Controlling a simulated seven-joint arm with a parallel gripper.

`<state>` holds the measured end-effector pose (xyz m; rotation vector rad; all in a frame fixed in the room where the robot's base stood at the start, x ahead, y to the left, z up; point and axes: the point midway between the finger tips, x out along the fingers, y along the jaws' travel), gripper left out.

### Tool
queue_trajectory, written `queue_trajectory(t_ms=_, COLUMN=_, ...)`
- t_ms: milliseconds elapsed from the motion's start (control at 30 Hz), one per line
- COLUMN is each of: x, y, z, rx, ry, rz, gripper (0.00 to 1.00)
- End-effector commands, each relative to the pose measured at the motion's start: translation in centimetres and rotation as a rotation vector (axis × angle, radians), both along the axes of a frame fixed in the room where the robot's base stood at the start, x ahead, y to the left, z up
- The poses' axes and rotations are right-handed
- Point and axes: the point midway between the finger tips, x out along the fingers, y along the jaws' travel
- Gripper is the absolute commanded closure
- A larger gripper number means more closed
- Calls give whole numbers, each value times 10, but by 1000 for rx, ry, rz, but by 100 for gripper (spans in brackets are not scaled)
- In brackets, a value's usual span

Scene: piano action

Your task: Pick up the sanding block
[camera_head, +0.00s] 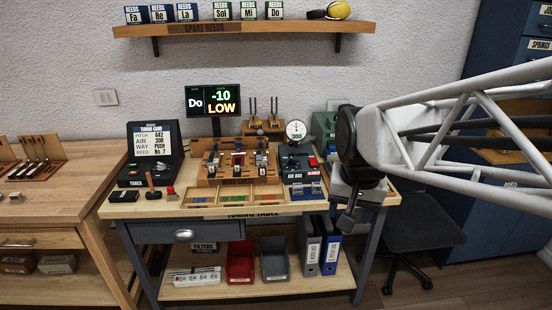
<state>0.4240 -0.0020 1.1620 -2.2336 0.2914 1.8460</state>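A small dark block (123,196) lies flat at the left front corner of the tuning table (200,211). It may be the sanding block, but no label on it is readable. A small tool with a wooden handle (150,185) and a small red-topped piece (171,192) stand just right of it. My gripper (347,220) hangs at the table's right front, pointing down, far to the right of the dark block. Its fingers are dark and small, and I cannot tell whether they are apart. My arm hides part of the table's right end.
The tuner (154,153) stands behind the dark block. A wooden reed rig (238,165), compartment tray (236,198) and blue air box (301,170) fill the middle and right. A monitor (213,100) rises behind. A shelf (250,28) hangs above; a chair (420,225) stands right.

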Motion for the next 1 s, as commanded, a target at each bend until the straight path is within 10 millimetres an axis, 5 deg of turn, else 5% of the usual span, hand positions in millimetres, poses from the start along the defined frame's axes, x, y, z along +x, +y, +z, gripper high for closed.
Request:
queue_trajectory(t_ms=467, x=126, y=3, z=-5, rx=53, ry=47, rz=-302, gripper=43)
queue_trajectory(t_ms=1000, x=266, y=9, z=-48, rx=94, ry=97, rz=-648, gripper=43)
